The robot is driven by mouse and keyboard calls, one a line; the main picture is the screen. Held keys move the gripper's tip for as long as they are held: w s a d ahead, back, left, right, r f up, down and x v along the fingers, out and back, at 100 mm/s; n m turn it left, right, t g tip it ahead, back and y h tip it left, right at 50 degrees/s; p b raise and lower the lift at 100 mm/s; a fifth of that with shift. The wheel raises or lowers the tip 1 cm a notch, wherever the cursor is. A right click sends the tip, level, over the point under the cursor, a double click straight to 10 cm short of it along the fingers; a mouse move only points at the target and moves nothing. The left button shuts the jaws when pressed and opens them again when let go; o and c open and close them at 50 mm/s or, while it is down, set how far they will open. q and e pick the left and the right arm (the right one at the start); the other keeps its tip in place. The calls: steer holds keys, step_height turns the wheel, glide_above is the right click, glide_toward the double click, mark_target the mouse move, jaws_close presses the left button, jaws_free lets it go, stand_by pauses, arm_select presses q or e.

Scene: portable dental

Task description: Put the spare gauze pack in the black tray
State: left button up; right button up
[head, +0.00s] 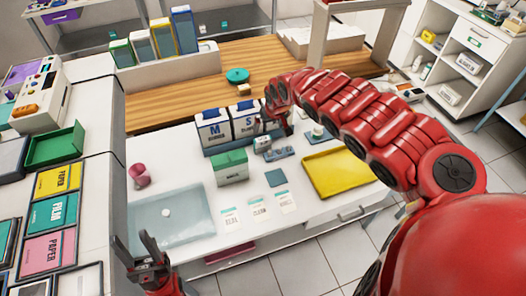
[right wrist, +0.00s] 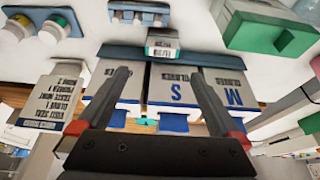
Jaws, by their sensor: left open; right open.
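A small white pack with a dark green label (right wrist: 162,43), possibly the gauze pack, sits at the dark blue holder's edge in the right wrist view; it also shows in the head view (head: 262,142). My right gripper (right wrist: 160,78) is open, its fingers in front of the white boxes marked S (right wrist: 175,88) and M (right wrist: 230,90), with nothing visible between them. In the head view the red right arm partly hides it. My left gripper (head: 147,250) is open and empty at the lower left. I cannot clearly identify a black tray; a dark-rimmed tray (head: 12,158) stands at the left edge.
On the white counter are a translucent tray (head: 170,225), a yellow tray (head: 343,172), a green-topped box (head: 231,168), a small dark blue square (head: 275,178), a pink cup (head: 139,175) and several printed packets (head: 258,207). A green tray (head: 55,146) stands on the left cabinet.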

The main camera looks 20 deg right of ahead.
steer(key=b, duration=0.5)
glide_above(262, 140)
steer(key=s, duration=0.2)
steer(key=f, duration=0.7)
steer(key=shift+d+f, duration=0.1)
steer(key=shift+d, duration=0.2)
steer(key=shift+x, duration=0.95)
steer(key=shift+w+a+f, duration=0.1)
steer(key=shift+w+f, duration=0.15)
steer(key=shift+f, duration=0.25)
steer(key=x, duration=0.3)
steer(key=shift+a+p, duration=0.15)
steer(key=shift+p, duration=0.15)
steer(key=shift+w+f, duration=0.15)
steer(key=shift+f, duration=0.45)
steer(key=c, duration=1.2)
